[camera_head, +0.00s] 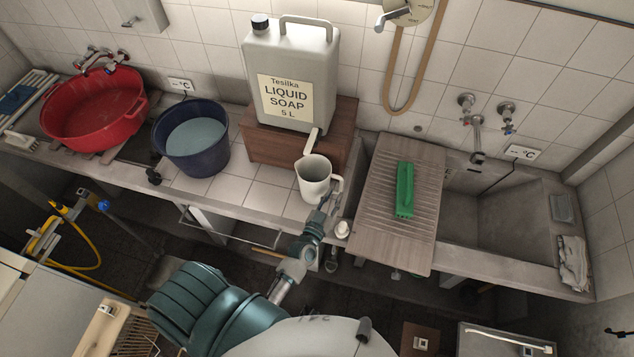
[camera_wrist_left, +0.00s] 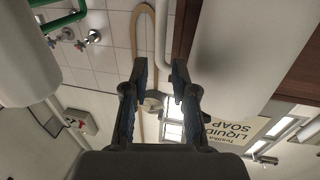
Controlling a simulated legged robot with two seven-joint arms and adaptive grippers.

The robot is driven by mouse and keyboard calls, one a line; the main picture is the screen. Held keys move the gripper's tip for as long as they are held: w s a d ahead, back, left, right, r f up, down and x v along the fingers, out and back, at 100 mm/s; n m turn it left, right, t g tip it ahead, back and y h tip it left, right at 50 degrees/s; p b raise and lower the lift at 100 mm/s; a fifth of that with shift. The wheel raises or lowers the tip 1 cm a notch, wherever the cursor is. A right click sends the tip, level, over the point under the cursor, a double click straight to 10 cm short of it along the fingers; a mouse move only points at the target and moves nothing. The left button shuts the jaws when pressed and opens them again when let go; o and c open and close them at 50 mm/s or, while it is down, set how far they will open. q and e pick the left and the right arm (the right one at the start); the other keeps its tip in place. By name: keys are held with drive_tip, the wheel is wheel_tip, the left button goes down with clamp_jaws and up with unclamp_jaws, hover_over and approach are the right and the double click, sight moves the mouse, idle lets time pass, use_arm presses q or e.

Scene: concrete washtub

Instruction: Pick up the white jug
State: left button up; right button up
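The white jug (camera_head: 314,181) stands upright on the tiled counter in the head view, in front of the wooden box, with its handle on the right. My left gripper (camera_head: 327,201) is just in front of the jug, close to the handle side. In the left wrist view, which is upside down, the open fingers (camera_wrist_left: 159,68) have nothing between them. The jug's pale side (camera_wrist_left: 225,60) fills the upper right there, and a grey strip beside it looks like the handle. Whether a finger touches it I cannot tell. My right gripper is not in view.
A soap canister (camera_head: 291,75) stands on the wooden box (camera_head: 267,147) behind the jug. A blue bucket (camera_head: 191,138) of water is left. A ribbed washboard (camera_head: 383,215) with a green brush (camera_head: 404,190) is right. A small white item (camera_head: 342,229) lies near the gripper.

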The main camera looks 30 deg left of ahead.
sight(341, 183)
use_arm(q)
drive_tip(key=w, duration=0.6)
drive_tip(key=shift+w+a+r, duration=0.1)
drive_tip(key=shift+w, duration=0.3)
clamp_jaws()
